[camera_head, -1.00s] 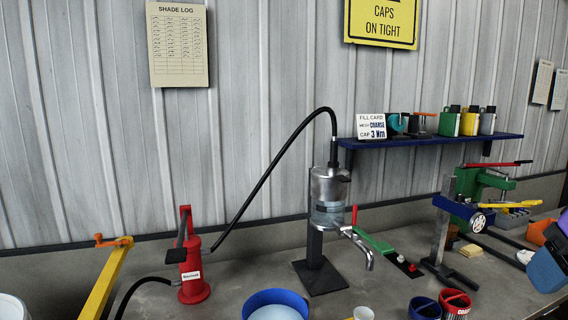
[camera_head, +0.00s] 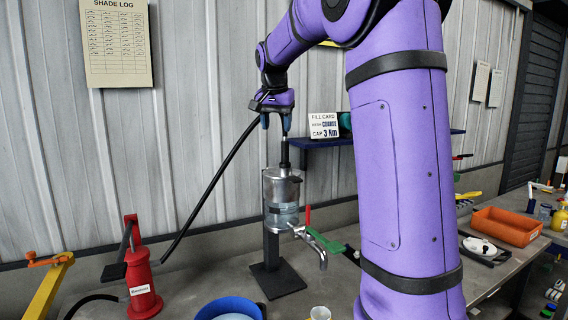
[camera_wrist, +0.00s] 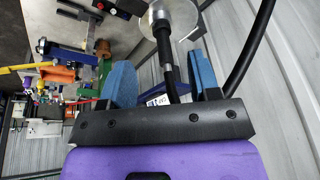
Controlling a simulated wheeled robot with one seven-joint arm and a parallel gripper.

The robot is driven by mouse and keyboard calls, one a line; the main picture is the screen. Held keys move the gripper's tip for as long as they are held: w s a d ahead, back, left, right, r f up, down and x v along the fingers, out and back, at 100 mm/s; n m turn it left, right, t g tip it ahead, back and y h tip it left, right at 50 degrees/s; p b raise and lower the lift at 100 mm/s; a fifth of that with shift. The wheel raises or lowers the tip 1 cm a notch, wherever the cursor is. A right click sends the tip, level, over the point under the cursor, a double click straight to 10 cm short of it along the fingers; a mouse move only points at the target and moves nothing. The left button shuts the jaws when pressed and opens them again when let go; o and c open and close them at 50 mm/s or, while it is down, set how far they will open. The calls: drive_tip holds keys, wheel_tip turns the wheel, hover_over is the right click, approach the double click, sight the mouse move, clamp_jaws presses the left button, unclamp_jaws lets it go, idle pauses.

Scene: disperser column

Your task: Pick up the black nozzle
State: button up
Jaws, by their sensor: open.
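The black nozzle (camera_head: 284,153) stands upright on top of the metal disperser column (camera_head: 283,190) in the head view, with a thin rod above it. My gripper (camera_head: 275,121) is above the column, its two blue fingers pointing down and spread apart. In the wrist view my gripper (camera_wrist: 159,62) has a black stem, seemingly the nozzle (camera_wrist: 166,58), in the open gap between its fingers, nearer the middle than either finger. I see no clear contact. The black hose (camera_head: 210,185) passes behind or beside my gripper; its upper bend is partly hidden.
A red pump (camera_head: 141,280) and a yellow clamp (camera_head: 46,290) stand at left. A blue bowl (camera_head: 230,307) is in front of the column. A blue shelf (camera_head: 320,142) with a fill card (camera_head: 325,125) is behind. My arm covers much of the bench's middle right.

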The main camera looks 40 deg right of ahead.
drive_tip(key=m+h, duration=0.1)
drive_tip(key=m, duration=0.1)
approach(286, 149)
drive_tip(key=w, duration=0.2)
drive_tip(key=shift+g, duration=0.5)
drive_tip(key=x, duration=0.5)
drive_tip(key=shift+w+d+f, duration=0.1)
drive_tip(key=shift+w+d, duration=0.3)
drive_tip(key=shift+w, duration=0.05)
drive_tip(key=shift+s+x, duration=0.2)
drive_tip(key=shift+x, duration=1.15)
drive_tip(key=shift+s+x, duration=0.15)
drive_tip(key=shift+x, duration=1.2)
drive_tip(key=shift+d, duration=0.2)
clamp_jaws()
